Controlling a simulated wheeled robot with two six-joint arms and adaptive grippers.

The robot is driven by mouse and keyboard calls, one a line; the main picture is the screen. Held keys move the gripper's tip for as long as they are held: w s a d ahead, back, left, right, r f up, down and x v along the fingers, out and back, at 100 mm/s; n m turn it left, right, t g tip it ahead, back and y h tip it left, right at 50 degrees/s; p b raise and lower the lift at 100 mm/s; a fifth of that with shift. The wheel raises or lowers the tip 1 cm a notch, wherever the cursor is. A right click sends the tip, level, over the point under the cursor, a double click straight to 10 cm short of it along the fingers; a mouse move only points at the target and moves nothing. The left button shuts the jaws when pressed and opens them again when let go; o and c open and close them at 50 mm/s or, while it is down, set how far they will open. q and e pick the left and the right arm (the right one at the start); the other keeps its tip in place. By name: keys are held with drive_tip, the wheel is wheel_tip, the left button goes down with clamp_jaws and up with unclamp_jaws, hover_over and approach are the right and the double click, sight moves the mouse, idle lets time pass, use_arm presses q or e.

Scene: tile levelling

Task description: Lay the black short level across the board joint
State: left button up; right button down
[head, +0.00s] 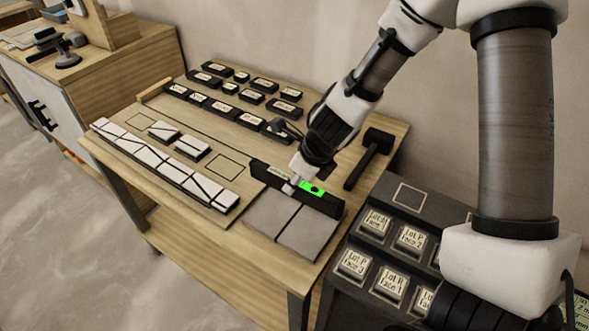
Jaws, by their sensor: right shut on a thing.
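The black short level (332,205), a dark bar with a bright green vial, is at the front right of the wooden table. My right gripper (294,184) is shut on it near its middle. Two grey boards (308,233) lie side by side just in front of the level, with a thin dark joint between them. The level runs crosswise to that joint, along the boards' far edge. I cannot tell whether it touches them or hangs slightly above. My left gripper is not in view.
A row of white tiles (150,156) on a black base lies at left. Several black labelled blocks (285,107) stand at the back. A black mallet (368,157) lies right of my gripper. A dark rack of labelled pieces (393,283) stands at the lower right.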

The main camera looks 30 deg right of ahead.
drive_tip(key=shift+s+a+f+b, duration=0.15)
drive_tip(key=shift+s+f+b, duration=0.1)
drive_tip(key=shift+f+b, duration=0.35)
drive_tip(key=shift+s+a+f+b, duration=0.1)
drive_tip(key=shift+s+f+b, duration=0.1)
drive_tip(key=shift+f+b, duration=0.35)
drive_tip(key=f+b, duration=0.2)
drive_tip(key=w+f+b, duration=0.1)
drive_tip(key=f, duration=0.1)
drive_tip(key=shift+d+f, duration=0.1)
drive_tip(key=shift+d, duration=0.3)
drive_tip(key=shift+s+a+f+b, duration=0.1)
drive_tip(key=shift+f+b, duration=0.05)
drive_tip(key=shift+b, duration=0.2)
drive_tip(key=shift+s+a, duration=0.1)
drive_tip(key=shift+f, duration=0.15)
drive_tip(key=c, duration=0.9)
unclamp_jaws()
